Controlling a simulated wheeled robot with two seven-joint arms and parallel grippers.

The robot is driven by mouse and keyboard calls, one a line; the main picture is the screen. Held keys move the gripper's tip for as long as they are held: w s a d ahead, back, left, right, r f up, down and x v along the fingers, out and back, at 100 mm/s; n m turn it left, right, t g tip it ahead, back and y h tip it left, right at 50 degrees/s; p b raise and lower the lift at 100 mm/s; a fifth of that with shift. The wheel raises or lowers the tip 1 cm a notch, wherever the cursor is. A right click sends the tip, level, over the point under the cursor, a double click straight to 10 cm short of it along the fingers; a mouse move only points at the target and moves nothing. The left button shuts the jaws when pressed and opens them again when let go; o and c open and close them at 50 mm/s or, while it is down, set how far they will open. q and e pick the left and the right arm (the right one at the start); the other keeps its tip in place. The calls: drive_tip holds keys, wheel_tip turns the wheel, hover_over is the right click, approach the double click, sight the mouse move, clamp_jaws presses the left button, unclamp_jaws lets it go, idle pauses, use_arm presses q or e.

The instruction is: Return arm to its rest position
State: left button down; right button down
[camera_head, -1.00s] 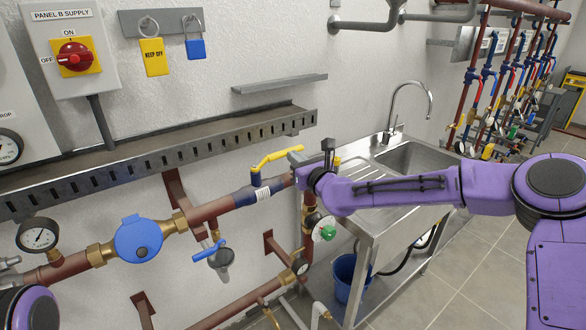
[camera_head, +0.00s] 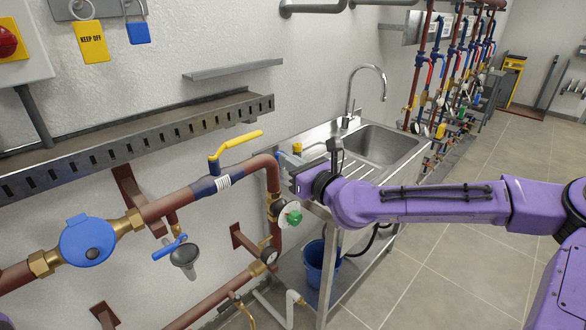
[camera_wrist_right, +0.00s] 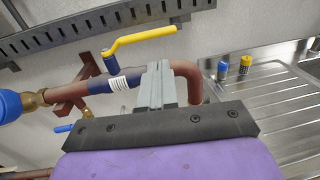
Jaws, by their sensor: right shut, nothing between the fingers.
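My right arm reaches in from the right in the head view, purple, with its right gripper (camera_head: 294,174) in front of the sink's left end. The gripper is shut and empty; its grey fingers also show together in the right wrist view (camera_wrist_right: 157,88). Behind it is the copper pipe with the yellow lever valve (camera_head: 236,144), whose lever lies along the pipe; it also shows in the wrist view (camera_wrist_right: 143,39). The fingers overlap the pipe's bend in the wrist view and look apart from the lever. My left gripper does not show.
The steel sink (camera_head: 378,146) stands behind my right arm. A blue water meter (camera_head: 87,241), a blue-handled tap (camera_head: 170,247) and a green-knobbed valve (camera_head: 293,217) sit on the pipes. A blue bucket (camera_head: 320,262) stands under the sink. Open tiled floor (camera_head: 430,275) lies at the right.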

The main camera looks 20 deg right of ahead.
drive_tip(key=s+f+n+g+h, duration=0.2)
drive_tip(key=s+f+n, duration=0.3)
drive_tip(key=f, duration=0.4)
drive_tip(key=s+f+n+g+h, duration=0.1)
drive_tip(key=s+f+n+g, duration=0.15)
drive_tip(key=f+n, duration=0.5)
drive_tip(key=s+f+n+g+h, duration=0.2)
drive_tip(key=s+f+n+g, duration=0.15)
drive_tip(key=f, duration=0.75)
drive_tip(key=s+d+f+n+g, duration=0.2)
drive_tip(key=s+f, duration=0.3)
drive_tip(key=s, duration=0.3)
drive_tip(key=s+d+f+n+g+h, duration=0.1)
drive_tip(key=s+f+n+g, duration=0.1)
drive_tip(key=s+f+n, duration=0.3)
drive_tip(key=s+d+f+n+g+h, duration=0.1)
drive_tip(key=s+d+f+n+g, duration=0.1)
drive_tip(key=s+f, duration=0.5)
drive_tip(key=s+n, duration=0.1)
drive_tip(key=s, duration=0.5)
drive_tip(key=shift+d+f+n, duration=0.25)
drive_tip(key=shift+d+n, duration=0.05)
drive_tip(key=shift+d, duration=0.05)
